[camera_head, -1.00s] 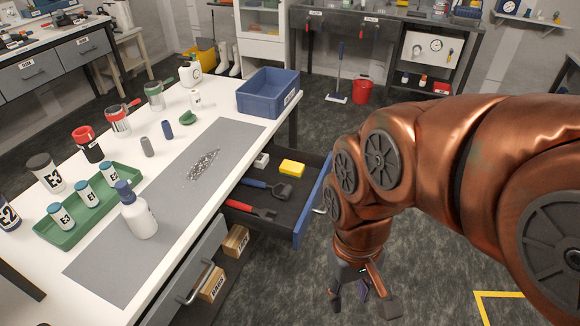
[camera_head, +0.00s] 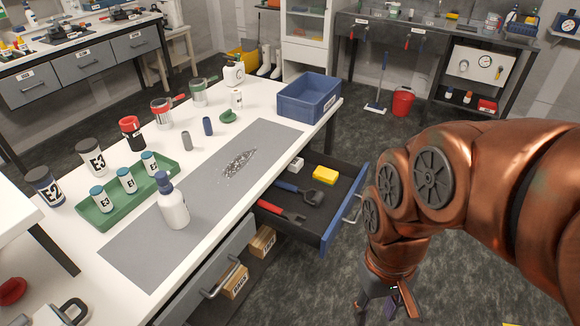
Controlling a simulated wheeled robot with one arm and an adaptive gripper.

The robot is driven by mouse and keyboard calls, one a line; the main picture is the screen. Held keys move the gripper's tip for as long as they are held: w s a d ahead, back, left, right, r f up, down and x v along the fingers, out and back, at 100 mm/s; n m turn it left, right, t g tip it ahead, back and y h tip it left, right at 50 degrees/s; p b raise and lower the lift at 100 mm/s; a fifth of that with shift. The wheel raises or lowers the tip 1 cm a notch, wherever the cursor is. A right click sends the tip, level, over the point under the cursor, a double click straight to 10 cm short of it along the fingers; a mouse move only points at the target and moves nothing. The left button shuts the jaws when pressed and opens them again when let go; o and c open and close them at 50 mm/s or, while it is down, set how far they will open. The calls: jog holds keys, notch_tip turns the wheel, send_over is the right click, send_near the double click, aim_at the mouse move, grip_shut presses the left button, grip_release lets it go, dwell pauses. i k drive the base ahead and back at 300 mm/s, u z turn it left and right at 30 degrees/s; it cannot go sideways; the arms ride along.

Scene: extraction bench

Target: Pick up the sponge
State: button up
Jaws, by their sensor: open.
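A yellow sponge (camera_head: 325,174) lies in the open drawer (camera_head: 336,203), near its back right part. In the same drawer are a dark scraper or brush with a blue handle (camera_head: 297,193), a red-handled tool (camera_head: 280,211) and a small light grey block (camera_head: 296,163). My gripper (camera_head: 384,308) hangs at the bottom of the view, to the right of and nearer than the drawer, over the floor. It is open, apart from the sponge. Its fingertips are partly cut off by the lower picture edge.
The white bench (camera_head: 84,236) bears a grey mat (camera_head: 135,246) with shiny debris (camera_head: 238,163), a white bottle (camera_head: 173,206), a green tray (camera_head: 104,218) of jars and a blue bin (camera_head: 308,98). The floor right of the drawer is clear.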

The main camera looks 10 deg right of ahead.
aim_at(327, 176)
jog(key=u, duration=0.5)
jog(key=k, duration=1.25)
jog(key=z, duration=0.1)
jog(key=i, duration=0.4)
jog(key=z, duration=0.7)
jog(key=i, duration=1.5)
jog(key=u, duration=1)
jog(key=i, duration=0.35)
jog(key=u, duration=0.4)
